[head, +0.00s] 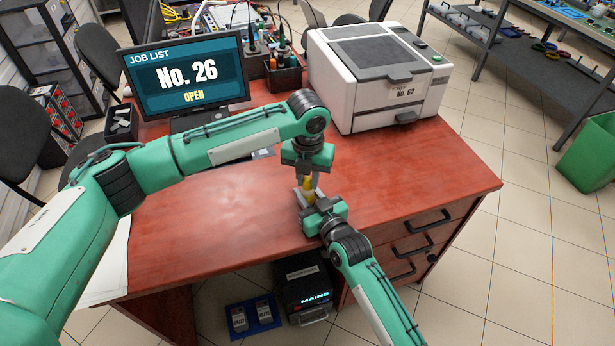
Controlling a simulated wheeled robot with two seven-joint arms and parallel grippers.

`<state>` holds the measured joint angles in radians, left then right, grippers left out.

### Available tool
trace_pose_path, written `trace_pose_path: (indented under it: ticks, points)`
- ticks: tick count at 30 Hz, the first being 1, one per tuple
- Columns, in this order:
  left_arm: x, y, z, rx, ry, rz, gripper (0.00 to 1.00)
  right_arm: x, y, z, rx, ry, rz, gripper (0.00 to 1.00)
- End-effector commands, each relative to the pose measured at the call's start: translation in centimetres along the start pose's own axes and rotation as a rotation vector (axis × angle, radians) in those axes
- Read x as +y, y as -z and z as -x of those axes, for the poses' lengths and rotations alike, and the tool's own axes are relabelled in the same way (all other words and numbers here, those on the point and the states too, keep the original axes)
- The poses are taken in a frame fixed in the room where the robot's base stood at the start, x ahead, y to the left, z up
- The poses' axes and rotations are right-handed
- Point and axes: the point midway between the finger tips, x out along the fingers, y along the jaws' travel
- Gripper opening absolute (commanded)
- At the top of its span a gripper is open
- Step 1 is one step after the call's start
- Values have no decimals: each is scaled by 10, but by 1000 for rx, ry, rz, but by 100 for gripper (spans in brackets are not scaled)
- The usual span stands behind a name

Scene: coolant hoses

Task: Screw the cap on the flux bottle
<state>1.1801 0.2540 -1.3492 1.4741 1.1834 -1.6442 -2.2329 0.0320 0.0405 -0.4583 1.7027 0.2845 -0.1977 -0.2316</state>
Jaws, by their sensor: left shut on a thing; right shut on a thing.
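A small yellow flux bottle (308,184) is above the red desk, near its front edge. My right gripper (306,194) reaches in from the lower right and is shut on the bottle. My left gripper (307,175) points down from directly above and is shut at the bottle's top. The cap is hidden between the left fingers, so I cannot tell how it sits on the bottle.
A red desk (220,225) has clear room left and right of the grippers. A white printer-like machine (378,75) stands at the back right, beside a dark holder (284,78) of tools.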

Motion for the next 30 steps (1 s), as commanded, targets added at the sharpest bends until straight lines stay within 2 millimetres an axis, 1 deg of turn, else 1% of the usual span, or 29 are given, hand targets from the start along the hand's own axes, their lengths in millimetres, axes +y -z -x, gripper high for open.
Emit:
trace_pose_path:
  ticks: [6, 12, 15, 18, 26, 27, 29, 30]
  points:
    - [0, 0, 0, -1, -2, -356, 1, 0, 0, 0, -1, 0, 0, 0]
    - [0, 0, 0, -1, -1, -630, 1, 0, 0, 0, -1, 0, 0, 0]
    - [0, 0, 0, -1, -1, -703, 1, 0, 0, 0, -1, 0, 0, 0]
    - [0, 0, 0, -1, -1, -735, 1, 0, -1, 0, -1, 0, 0, 0]
    - [0, 0, 0, -1, -1, -737, 1, 0, -1, 0, -1, 0, 0, 0]
    - [0, 0, 0, -1, -1, -737, 27, 0, -1, 0, -1, 0, 0, 0]
    - [0, 0, 0, -1, -1, -736, 39, 0, -1, 0, -1, 0, 0, 0]
    - [0, 0, 0, -1, -1, -736, 43, 0, -1, 0, -1, 0, 0, 0]
